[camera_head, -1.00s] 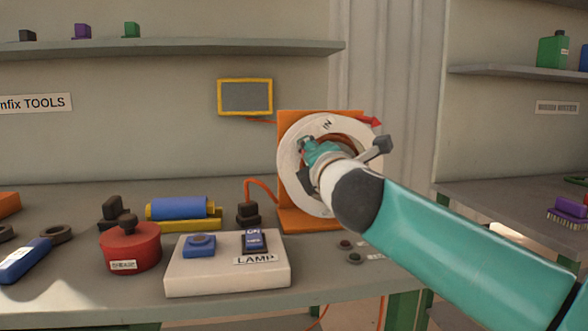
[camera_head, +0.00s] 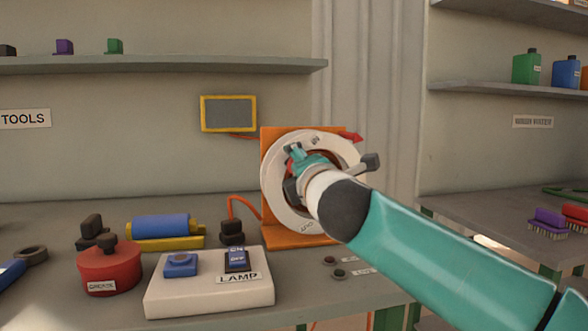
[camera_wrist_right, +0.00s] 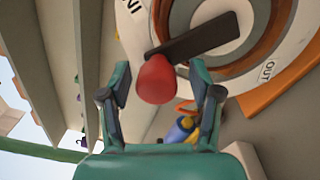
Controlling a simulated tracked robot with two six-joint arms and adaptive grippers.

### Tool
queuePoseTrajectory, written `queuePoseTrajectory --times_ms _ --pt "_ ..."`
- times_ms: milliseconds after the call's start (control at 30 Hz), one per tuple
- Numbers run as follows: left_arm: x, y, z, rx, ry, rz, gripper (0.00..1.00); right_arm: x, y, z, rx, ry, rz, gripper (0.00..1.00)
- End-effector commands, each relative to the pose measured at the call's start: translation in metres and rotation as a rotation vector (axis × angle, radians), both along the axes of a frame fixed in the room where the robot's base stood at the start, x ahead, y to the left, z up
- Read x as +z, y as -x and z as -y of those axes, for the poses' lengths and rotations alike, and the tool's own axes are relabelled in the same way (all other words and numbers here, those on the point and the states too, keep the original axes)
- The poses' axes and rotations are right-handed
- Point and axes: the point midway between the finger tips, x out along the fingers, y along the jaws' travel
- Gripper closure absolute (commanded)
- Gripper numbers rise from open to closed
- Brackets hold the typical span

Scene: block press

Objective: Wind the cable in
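The cable reel is a white ring (camera_head: 274,185) marked IN at the top and OUT at the bottom, on an orange stand (camera_head: 270,145). Orange cable shows inside the ring. My right gripper (camera_head: 296,153) is at the upper left of the reel face, and my wrist hides much of the reel's middle. In the right wrist view a dark crank arm (camera_wrist_right: 195,38) ends in a red knob (camera_wrist_right: 157,80). The fingers of my right gripper stand open on either side of the knob, with visible gaps. My left gripper is not in view.
An orange cable (camera_head: 238,200) runs from a black plug (camera_head: 232,231) to the reel. A white LAMP box (camera_head: 210,293), a red GREASE pot (camera_head: 109,268) and a blue roller (camera_head: 160,226) stand to the left. A yellow-framed panel (camera_head: 228,113) hangs behind. Two small buttons lie in front of the reel.

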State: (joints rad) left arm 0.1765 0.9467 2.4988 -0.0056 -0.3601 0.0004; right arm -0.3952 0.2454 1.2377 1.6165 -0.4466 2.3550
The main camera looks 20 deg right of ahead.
Motion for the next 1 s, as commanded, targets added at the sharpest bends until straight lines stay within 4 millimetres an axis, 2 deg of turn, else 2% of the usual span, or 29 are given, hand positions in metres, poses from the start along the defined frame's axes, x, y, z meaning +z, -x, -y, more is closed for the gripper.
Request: queuePoseTrajectory --times_ms 267,433,567,800,1000 --pt "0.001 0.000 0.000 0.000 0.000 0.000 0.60 0.001 0.002 -0.001 0.003 0.000 0.001 0.36" --pt "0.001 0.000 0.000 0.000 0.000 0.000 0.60 0.001 0.014 -0.002 0.004 0.001 0.002 0.36" --pt "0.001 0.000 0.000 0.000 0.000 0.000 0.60 0.000 0.033 -0.002 0.003 0.002 0.003 0.36" --pt "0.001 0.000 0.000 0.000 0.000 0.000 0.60 -0.002 0.082 -0.006 0.003 -0.001 0.003 0.36" --pt "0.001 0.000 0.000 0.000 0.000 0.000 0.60 -0.004 0.111 -0.008 0.002 0.000 0.002 0.36"
